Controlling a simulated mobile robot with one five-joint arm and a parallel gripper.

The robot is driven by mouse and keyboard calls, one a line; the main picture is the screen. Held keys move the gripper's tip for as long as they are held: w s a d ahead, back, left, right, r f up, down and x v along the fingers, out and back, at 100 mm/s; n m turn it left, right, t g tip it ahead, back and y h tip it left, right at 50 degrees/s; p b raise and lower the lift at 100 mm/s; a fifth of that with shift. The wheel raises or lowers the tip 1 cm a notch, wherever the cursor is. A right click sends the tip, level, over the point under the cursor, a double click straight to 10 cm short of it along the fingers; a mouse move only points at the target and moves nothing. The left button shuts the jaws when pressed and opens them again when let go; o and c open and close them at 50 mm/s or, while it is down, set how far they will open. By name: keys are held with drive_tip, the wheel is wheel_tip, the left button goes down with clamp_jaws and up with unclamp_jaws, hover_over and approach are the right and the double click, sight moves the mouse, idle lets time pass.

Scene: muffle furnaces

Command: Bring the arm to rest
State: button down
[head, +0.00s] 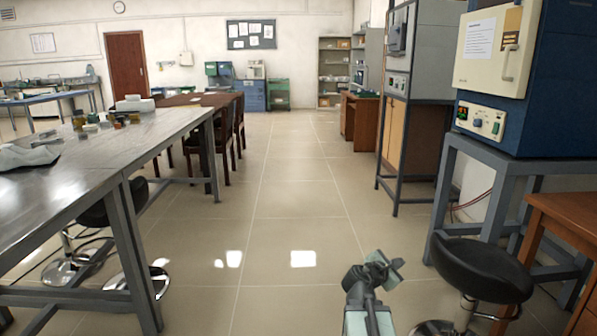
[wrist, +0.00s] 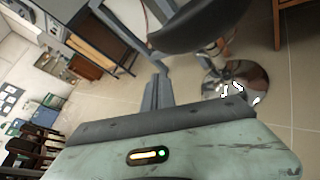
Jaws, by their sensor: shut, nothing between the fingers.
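My gripper (head: 384,264) shows at the bottom of the head view, right of the middle, above the tiled floor and left of the black stool. In the wrist view my gripper (wrist: 158,90) has its narrow fingers together, with nothing between them. The grey-green housing behind the fingers fills the bottom of that view. My arm shows only in a short part in the head view; its lower links are out of the picture.
A black stool (head: 470,270) stands close right of my gripper, beside a blue furnace (head: 546,75) on a grey stand (head: 507,166). A long metal table (head: 110,160) is on the left. The tiled aisle (head: 290,200) between is clear.

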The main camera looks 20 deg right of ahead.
drive_tip(key=w+a+f+m+y, duration=0.2)
drive_tip(key=a+f, duration=0.1)
drive_tip(key=a, duration=0.6)
drive_tip(key=w+a+f+m+y, duration=0.2)
drive_tip(key=a+f+y, duration=0.15)
drive_tip(key=a, duration=0.55)
drive_tip(key=w+a+f+m+y, duration=0.15)
drive_tip(key=a+f, duration=0.25)
drive_tip(key=a, duration=0.5)
drive_tip(key=s+a+f+m+g+y, duration=0.3)
drive_tip(key=s+a+m, duration=0.2)
drive_tip(key=a, duration=0.3)
drive_tip(key=s+a+f+m+g+y, duration=0.2)
drive_tip(key=s+a+m+y, duration=0.2)
drive_tip(key=a+m, duration=0.3)
wheel_tip(320, 180, up, 38)
drive_tip(key=a+p, duration=0.1)
drive_tip(key=p, duration=3.7)
drive_tip(key=shift+s+a+f+n+h+p, duration=0.15)
drive_tip(key=shift+a+f+n+h+p, duration=0.05)
drive_tip(key=shift+a+n+h+p, duration=0.15)
